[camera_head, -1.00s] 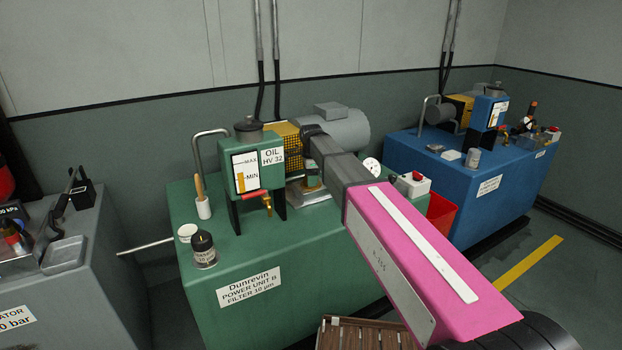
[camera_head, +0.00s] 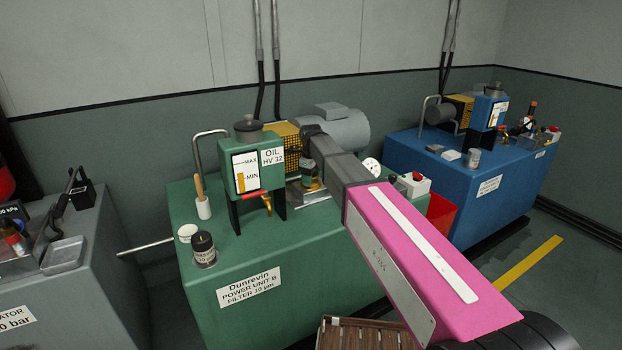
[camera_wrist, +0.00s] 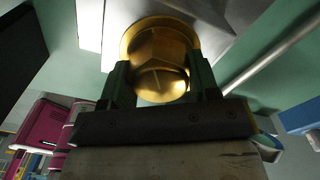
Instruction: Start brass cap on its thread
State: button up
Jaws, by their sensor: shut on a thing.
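The brass cap (camera_wrist: 161,62) shows large in the wrist view, with hexagonal flats and a wider round rim. The two dark fingers of my gripper (camera_wrist: 162,80) are shut on it, one on each side. In the head view my gripper (camera_head: 309,172) is small and partly hidden by my arm, over the green power unit (camera_head: 190,240) near the yellow mesh guard. The thread is hidden from both views. I cannot tell whether the cap touches it.
The green oil tank (camera_head: 258,165) and a grey motor (camera_head: 342,128) stand close around my gripper. A red button box (camera_head: 412,184) is at the right.

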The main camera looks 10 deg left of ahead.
dwell(0.3)
jog(key=m, duration=0.5)
jog(key=shift+m, duration=0.3)
jog(key=o, duration=1.3)
jog(key=shift+c, duration=0.2)
jog(key=shift+r, duration=3.5)
